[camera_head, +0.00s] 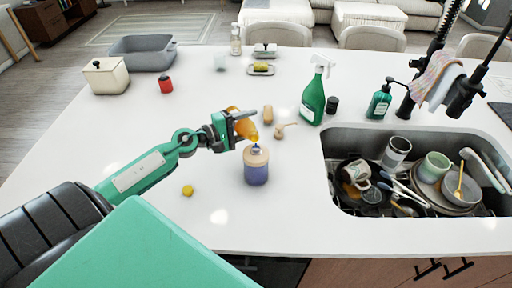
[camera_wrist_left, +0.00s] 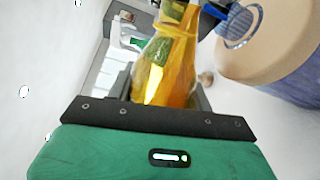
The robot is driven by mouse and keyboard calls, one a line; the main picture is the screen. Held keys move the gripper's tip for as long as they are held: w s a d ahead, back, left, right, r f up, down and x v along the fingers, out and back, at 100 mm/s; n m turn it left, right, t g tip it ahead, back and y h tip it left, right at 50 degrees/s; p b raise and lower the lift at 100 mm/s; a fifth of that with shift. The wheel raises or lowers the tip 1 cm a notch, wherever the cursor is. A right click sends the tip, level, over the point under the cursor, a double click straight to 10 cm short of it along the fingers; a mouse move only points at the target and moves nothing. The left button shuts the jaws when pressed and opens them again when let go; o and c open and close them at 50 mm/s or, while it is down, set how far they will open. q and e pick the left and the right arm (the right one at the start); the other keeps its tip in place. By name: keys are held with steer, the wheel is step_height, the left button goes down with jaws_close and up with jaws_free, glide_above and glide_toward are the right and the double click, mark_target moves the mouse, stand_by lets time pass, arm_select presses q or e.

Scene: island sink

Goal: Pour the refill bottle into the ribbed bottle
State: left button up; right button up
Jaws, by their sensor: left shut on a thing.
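My left gripper (camera_head: 240,128) is shut on the refill bottle (camera_head: 241,121), a clear bottle with amber contents. The refill bottle is tilted, its lower end close above the top of the ribbed bottle. It also shows in the left wrist view (camera_wrist_left: 168,60), between the fingers. The ribbed bottle (camera_head: 256,172) stands upright on the counter, with a blue-purple body and a beige top. In the left wrist view its beige top (camera_wrist_left: 275,48) has a blue ring around the opening. I cannot tell whether the two touch or liquid is flowing. My right gripper is not in view.
A yellow cap (camera_head: 187,190) lies at the front left, and a beige pump head (camera_head: 285,129) lies behind the ribbed bottle. A green spray bottle (camera_head: 313,98) stands behind right. The sink (camera_head: 336,142) with dishes is at the right. The left counter is mostly clear.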

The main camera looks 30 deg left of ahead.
arm_select(q)
steer(key=shift+r, duration=0.15)
stand_by(0.8)
steer(key=shift+r+m, duration=0.1)
steer(key=shift+m, duration=0.2)
stand_by(0.8)
steer(key=shift+r+m+b, duration=0.2)
steer(key=shift+m+b, duration=0.1)
steer(key=shift+b, duration=0.05)
stand_by(1.4)
